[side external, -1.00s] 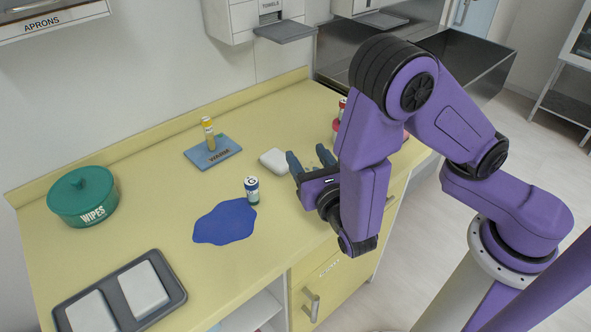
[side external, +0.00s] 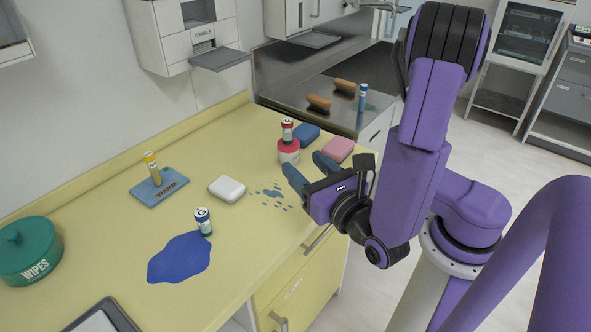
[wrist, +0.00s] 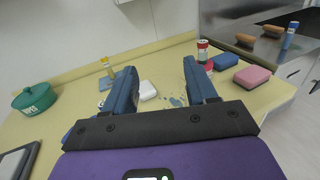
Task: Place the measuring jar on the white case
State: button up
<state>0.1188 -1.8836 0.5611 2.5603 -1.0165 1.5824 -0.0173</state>
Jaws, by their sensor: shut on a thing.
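The white case (side external: 227,188) is a small rounded white box lying on the yellow counter; it also shows between my fingers in the wrist view (wrist: 147,90). My gripper (side external: 308,172) is to the right of the case, over the counter's front right part. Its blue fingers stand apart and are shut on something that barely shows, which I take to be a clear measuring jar. Its outline cannot be made out, and I see no measuring jar elsewhere. The case's top is bare.
Blue droplets (side external: 270,193) lie between case and gripper. A small lettered jar (side external: 203,221) stands by a blue patch (side external: 180,258). A yellow-capped tube (side external: 152,168) stands on a blue mat (side external: 145,194). A red-capped tube (side external: 287,132) stands on a red tub (side external: 289,151), near sponges (side external: 338,149).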

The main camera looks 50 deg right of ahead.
jog(key=w+r+m+h, duration=0.1)
jog(key=w, duration=0.5)
jog(key=m+g+h, duration=0.1)
jog(key=g+h, duration=0.1)
send_over(225, 180)
notch_tip(225, 180, down, 8)
jog(key=r, duration=0.1)
jog(key=shift+f, duration=1.75)
jog(key=shift+f, duration=0.1)
jog(key=o, duration=1)
jog(key=shift+o, duration=0.2)
